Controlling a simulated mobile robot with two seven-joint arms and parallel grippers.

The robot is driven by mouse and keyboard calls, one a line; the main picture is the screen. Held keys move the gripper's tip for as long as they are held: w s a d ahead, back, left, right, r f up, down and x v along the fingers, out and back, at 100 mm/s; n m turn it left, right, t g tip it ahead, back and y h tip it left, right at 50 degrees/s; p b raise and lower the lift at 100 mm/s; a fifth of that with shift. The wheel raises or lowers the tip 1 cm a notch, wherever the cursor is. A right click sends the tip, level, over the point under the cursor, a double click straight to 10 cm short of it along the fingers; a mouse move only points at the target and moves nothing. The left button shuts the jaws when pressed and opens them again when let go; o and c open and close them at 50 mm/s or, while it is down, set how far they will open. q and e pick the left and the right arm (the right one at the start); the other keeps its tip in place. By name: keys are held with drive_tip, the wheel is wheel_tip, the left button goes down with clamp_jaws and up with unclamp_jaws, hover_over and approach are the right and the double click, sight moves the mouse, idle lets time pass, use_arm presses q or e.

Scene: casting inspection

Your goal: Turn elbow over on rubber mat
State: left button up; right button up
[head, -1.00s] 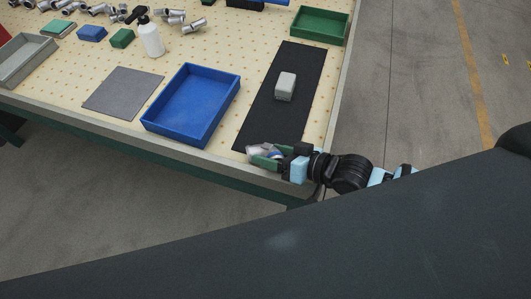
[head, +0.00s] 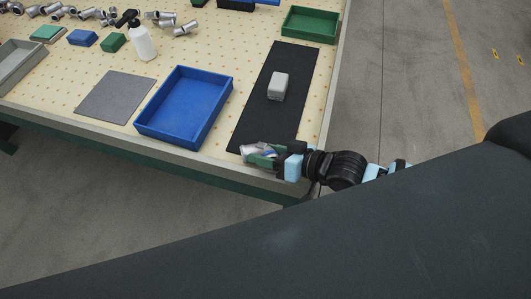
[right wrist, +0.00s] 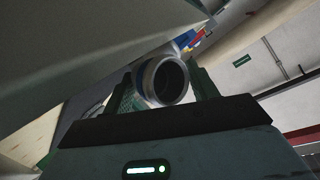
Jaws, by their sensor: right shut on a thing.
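The elbow (head: 252,149) is a silvery pipe fitting held in my right gripper (head: 262,156), at the near end of the black rubber mat (head: 270,108). In the right wrist view the elbow (right wrist: 165,80) shows its round open end toward the camera, between the green finger pads of the right gripper (right wrist: 165,95). The gripper is shut on the elbow and partly hides it in the head view. I cannot tell whether the elbow touches the mat. My left gripper is not in view.
A light grey block (head: 278,86) stands on the mat. A green tray (head: 310,38) sits at the far right. A white bottle (head: 143,42) and several metal fittings (head: 165,20) stand farther back.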

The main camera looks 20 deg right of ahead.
sight(265, 155)
wheel_tip(265, 155, up, 3)
drive_tip(key=shift+s+a+r, duration=0.2)
drive_tip(key=shift+s+a, duration=0.2)
drive_tip(key=shift+s, duration=0.15)
drive_tip(key=s+a+r, duration=0.1)
drive_tip(key=s+a, duration=0.7)
drive_tip(key=s, duration=0.4)
drive_tip(key=shift+s+r, duration=0.15)
drive_tip(key=shift+s, duration=0.05)
